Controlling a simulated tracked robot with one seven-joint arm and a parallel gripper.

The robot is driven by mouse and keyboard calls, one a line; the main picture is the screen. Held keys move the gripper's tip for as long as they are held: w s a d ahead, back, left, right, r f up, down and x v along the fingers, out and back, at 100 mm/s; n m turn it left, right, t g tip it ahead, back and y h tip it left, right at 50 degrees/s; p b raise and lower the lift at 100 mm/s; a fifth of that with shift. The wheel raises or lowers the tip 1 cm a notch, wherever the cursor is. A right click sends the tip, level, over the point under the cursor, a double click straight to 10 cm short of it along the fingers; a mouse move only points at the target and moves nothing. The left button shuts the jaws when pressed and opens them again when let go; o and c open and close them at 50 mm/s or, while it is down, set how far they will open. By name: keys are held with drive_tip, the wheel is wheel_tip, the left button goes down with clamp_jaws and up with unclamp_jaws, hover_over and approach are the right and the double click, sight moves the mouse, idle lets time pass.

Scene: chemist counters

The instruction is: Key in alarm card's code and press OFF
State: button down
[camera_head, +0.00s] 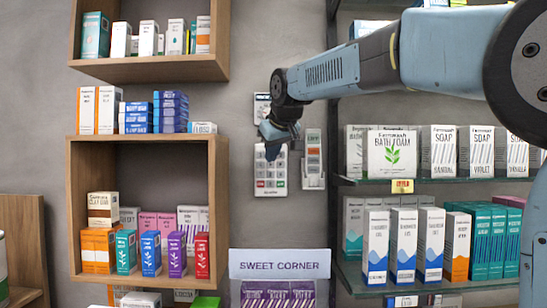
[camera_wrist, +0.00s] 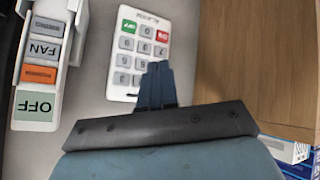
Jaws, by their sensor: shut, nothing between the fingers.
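The alarm keypad (camera_head: 271,187) is a white wall panel with grey keys and a red and a green key in its bottom row. My gripper (camera_head: 270,153) is shut and empty, in front of the keypad's upper part. In the wrist view its fingertips (camera_wrist: 158,66) cover some upper keys; I cannot tell whether they touch. A white panel (camera_head: 262,103), possibly the alarm card, is above the keypad, partly hidden by my arm; its writing is unreadable.
A white unit (camera_head: 313,162) with stacked labels is right of the keypad; the wrist view shows FAN and a green OFF label (camera_wrist: 36,104) on it. A wooden box shelf (camera_head: 72,205) stands left, glass shelves (camera_head: 440,185) right. A SWEET CORNER display (camera_head: 280,266) is below.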

sight(283, 173)
drive_tip(key=s+d+f, duration=0.3)
drive_tip(key=f, duration=0.3)
drive_tip(key=shift+s, duration=0.4)
drive_tip(key=shift+w+f, duration=0.1)
drive_tip(key=shift+w, duration=0.05)
drive_tip(key=shift+w+d, duration=0.1)
drive_tip(key=shift+w, duration=4.15)
drive_tip(key=shift+w, duration=0.15)
drive_tip(key=shift+w, duration=0.25)
